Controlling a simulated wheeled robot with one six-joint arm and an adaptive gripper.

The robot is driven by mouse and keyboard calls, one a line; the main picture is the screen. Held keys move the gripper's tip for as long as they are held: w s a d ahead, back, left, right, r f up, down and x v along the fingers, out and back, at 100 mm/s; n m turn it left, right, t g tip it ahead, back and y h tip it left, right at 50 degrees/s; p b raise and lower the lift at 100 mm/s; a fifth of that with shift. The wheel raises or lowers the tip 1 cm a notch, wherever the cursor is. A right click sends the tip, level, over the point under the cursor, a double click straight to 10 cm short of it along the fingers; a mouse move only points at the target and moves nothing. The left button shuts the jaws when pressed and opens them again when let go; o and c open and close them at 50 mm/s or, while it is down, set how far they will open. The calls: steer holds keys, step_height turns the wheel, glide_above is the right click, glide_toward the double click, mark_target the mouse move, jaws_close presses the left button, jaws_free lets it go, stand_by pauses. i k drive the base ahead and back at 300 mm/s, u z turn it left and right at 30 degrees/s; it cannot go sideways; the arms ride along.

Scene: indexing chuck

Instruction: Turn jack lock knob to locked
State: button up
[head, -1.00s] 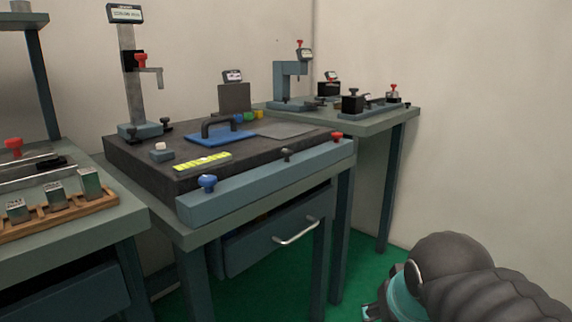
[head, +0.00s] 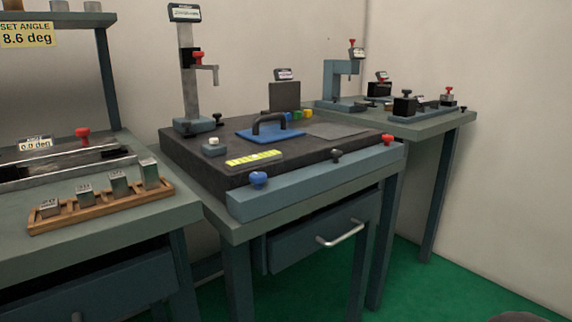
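I cannot tell which knob is the jack lock knob. A blue knob (head: 258,179), a small black knob (head: 336,155) and a red knob (head: 387,138) sit along the front bar of the dark surface plate (head: 195,168). Another red knob (head: 198,58) is on the upright height gauge (head: 187,90). A red knob (head: 82,133) stands behind the metal bar fixture on the left bench. More small red and black knobs are on the far-right bench, too small to read. My gripper is not in view; only a dark sliver of my arm shows at the bottom right edge.
A drawer with a silver handle (head: 341,234) is under the middle bench. A far bench (head: 425,127) stands at right. Green floor (head: 450,285) is open at lower right.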

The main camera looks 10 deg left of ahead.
mark_target(335, 154)
steer(key=u, duration=0.4)
steer(key=i, duration=0.85)
